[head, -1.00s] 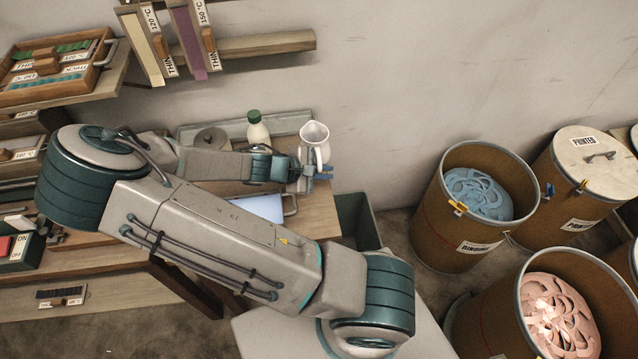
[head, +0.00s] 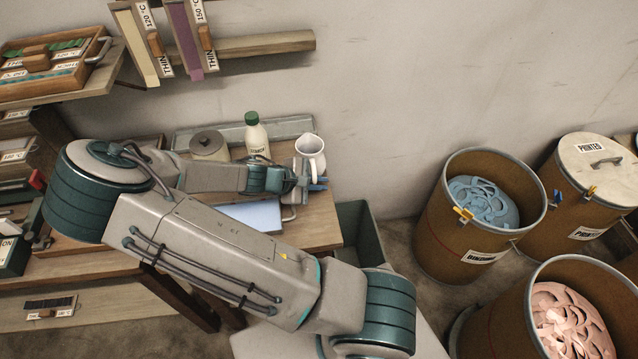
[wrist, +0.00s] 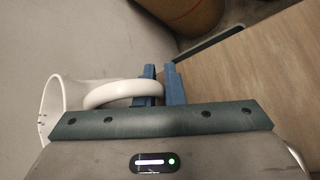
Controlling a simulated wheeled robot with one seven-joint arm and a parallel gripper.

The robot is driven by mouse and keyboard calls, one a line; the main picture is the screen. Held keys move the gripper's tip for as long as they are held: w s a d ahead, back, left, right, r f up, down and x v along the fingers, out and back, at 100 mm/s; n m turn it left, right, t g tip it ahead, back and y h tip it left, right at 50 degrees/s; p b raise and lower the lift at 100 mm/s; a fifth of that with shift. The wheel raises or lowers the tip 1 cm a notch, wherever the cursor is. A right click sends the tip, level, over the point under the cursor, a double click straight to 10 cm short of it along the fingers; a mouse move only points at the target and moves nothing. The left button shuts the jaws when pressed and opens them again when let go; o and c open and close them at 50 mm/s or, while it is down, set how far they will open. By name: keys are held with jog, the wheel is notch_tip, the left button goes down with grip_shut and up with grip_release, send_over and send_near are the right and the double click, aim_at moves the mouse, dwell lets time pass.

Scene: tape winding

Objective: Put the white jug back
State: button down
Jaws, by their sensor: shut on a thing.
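The white jug (head: 312,148) is upright at the right end of the wooden bench (head: 322,226) in the head view, to the right of the white bottle with a green cap (head: 256,138). My gripper (head: 318,184) is at the jug's near side. In the wrist view, the blue fingers (wrist: 163,88) are shut on the jug's handle (wrist: 120,92), and part of the jug's body (wrist: 56,104) shows at the left. My gripper hides the jug's lower part in the head view, so I cannot tell whether its base touches the bench.
A blue-white panel (head: 255,215) lies on the bench under my arm. A dark green bin (head: 358,238) stands off the bench's right end, with large brown drums (head: 440,225) further right.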

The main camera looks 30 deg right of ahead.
jog(key=shift+f, duration=0.1)
jog(key=c, duration=1.5)
grip_release()
